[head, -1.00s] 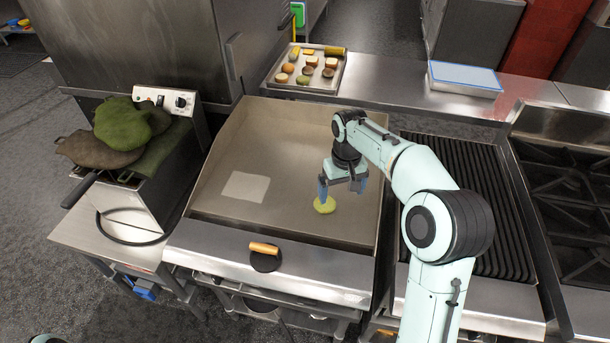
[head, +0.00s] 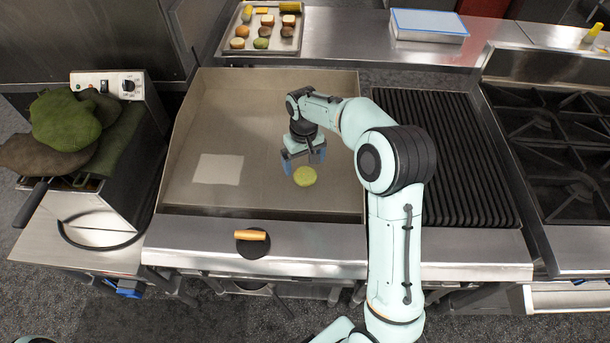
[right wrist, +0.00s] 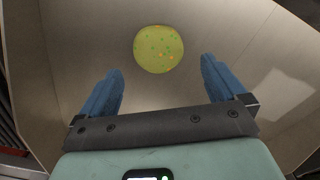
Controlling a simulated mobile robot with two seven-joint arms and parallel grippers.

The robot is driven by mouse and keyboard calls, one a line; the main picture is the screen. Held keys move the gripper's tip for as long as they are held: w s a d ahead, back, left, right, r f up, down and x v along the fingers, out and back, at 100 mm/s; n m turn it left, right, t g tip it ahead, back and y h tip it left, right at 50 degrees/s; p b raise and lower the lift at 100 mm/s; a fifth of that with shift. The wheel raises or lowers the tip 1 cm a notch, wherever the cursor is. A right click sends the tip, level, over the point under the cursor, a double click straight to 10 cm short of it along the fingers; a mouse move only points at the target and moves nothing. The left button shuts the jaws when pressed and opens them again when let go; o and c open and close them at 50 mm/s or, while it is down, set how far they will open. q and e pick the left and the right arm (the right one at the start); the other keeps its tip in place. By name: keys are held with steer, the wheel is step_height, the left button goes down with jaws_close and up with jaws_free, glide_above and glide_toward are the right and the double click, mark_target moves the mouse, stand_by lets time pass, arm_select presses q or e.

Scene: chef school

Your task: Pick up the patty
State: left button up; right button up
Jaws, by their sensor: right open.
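The patty (head: 305,176) is a round, flat, yellow-green disc lying on the flat griddle (head: 260,115). In the right wrist view the patty (right wrist: 159,49) shows orange and green specks and lies just beyond the fingertips, roughly centred between them. My right gripper (head: 303,165) is open and empty, its two blue fingers pointing down close to the patty. In the right wrist view the gripper (right wrist: 160,75) has its fingers spread wider than the patty. I cannot tell the exact height of the fingers above the griddle. My left gripper is not in view.
A tray (head: 232,42) of several food pieces stands behind the griddle. A ribbed grill (head: 450,150) is to the right, and a burner stove (head: 560,150) beyond it. A fryer (head: 110,210) with green and brown items is on the left. A wooden-handled press (head: 252,243) lies at the front edge.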

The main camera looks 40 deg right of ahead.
mark_target(305, 172)
step_height(305, 172, down, 5)
steer(key=shift+d+r, duration=0.1)
steer(key=c, duration=1.2)
steer(key=shift+r, duration=0.1)
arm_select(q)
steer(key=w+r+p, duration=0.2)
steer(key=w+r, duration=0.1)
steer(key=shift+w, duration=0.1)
arm_select(e)
step_height(305, 172, up, 20)
steer(key=shift+f, duration=0.1)
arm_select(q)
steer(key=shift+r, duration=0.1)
